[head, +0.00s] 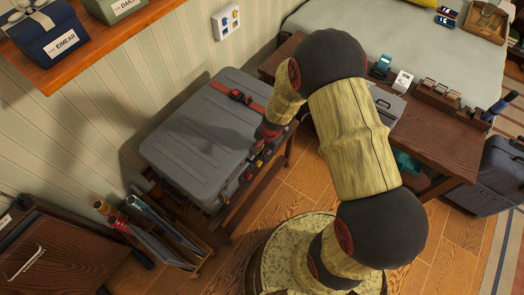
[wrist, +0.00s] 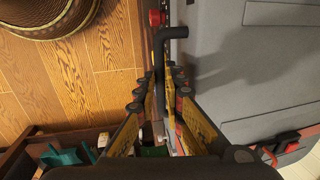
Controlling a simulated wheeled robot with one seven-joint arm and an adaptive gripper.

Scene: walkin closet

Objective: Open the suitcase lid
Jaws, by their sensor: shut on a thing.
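The grey suitcase (head: 200,130) lies flat on a wooden stand against the wall, its lid looking shut, with a red strap with a dark buckle (head: 238,97) across it. The lid also fills the right side of the wrist view (wrist: 270,60). My gripper (head: 260,152) is at the suitcase's right-hand front edge. In the wrist view my gripper (wrist: 163,85) has its fingers closed around a dark bar-shaped handle (wrist: 172,33) along that edge. The far end of the handle is hidden between the fingers.
A wooden bench (head: 440,140) with small items stands to the right. A dark blue suitcase (head: 497,175) is at far right. A rack with rolled items (head: 160,240) stands at lower left. A shelf with gift boxes (head: 85,50) overhangs the upper left. Wooden floor (head: 285,200) shows in front.

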